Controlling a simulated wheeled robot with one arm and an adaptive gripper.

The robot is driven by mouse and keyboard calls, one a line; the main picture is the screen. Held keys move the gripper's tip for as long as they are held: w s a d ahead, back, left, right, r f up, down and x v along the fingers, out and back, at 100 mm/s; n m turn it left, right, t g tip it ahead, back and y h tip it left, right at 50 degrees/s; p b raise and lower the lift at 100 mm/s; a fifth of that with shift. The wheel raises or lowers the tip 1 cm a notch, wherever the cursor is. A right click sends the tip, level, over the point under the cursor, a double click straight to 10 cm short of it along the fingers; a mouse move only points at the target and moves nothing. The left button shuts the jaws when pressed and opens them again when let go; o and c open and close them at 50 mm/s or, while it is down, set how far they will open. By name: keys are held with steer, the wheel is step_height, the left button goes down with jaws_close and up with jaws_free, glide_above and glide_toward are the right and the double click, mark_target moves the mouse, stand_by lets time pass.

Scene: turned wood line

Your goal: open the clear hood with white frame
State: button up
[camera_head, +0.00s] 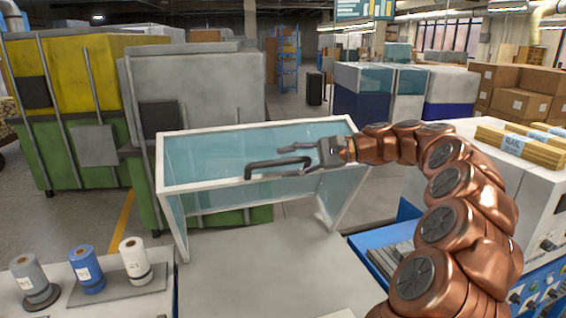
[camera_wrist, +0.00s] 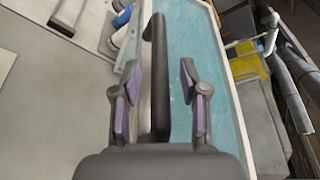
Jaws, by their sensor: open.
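The clear hood with white frame (camera_head: 215,165) stands at the back of a pale worktop (camera_head: 260,275). Its bluish clear panel also fills the middle of the wrist view (camera_wrist: 210,90). A dark bar handle (camera_head: 262,165) is fixed to the panel; in the wrist view the handle (camera_wrist: 157,75) runs lengthwise between my fingers. My gripper (camera_head: 285,160) is open at the handle, one finger on each side of it. In the wrist view my gripper (camera_wrist: 157,85) shows gaps on both sides of the bar. The inner end of the handle is hidden by the gripper's body.
Grey (camera_head: 35,280), blue (camera_head: 86,268) and white (camera_head: 134,260) spools stand at the front left. A white machine with lettered wooden packs (camera_head: 520,150) is at right. Green and yellow cabinets (camera_head: 80,75) stand behind the hood. The worktop before the hood is clear.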

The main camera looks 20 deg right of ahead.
steer(key=shift+a, duration=0.4)
steer(key=v, duration=0.7)
steer(key=shift+d, duration=0.3)
steer(key=shift+s+a, duration=0.1)
steer(key=shift+s, duration=0.05)
steer(key=s+a+f+n+g+h, duration=0.1)
steer(key=s+a+n+g, duration=0.15)
steer(key=a, duration=0.55)
steer(key=s+a+f+n+g+h, duration=0.15)
steer(key=s+a, duration=0.25)
steer(key=a, duration=0.4)
steer(key=s+a+f+n+g+h, duration=0.3)
steer(key=s+a+f, duration=0.3)
steer(key=s+a, duration=0.25)
steer(key=s+d+f+n+h, duration=0.2)
steer(key=s+d+f+h, duration=0.2)
steer(key=s+f, duration=0.3)
steer(key=s+d+f+n+h, duration=0.2)
steer(key=s+d+f+h, duration=0.2)
steer(key=s+f, duration=0.4)
steer(key=s, duration=0.6)
steer(key=shift+s+d+f+g+h, duration=0.25)
steer(key=shift+s+g+h, duration=0.05)
steer(key=shift+g+h, duration=0.1)
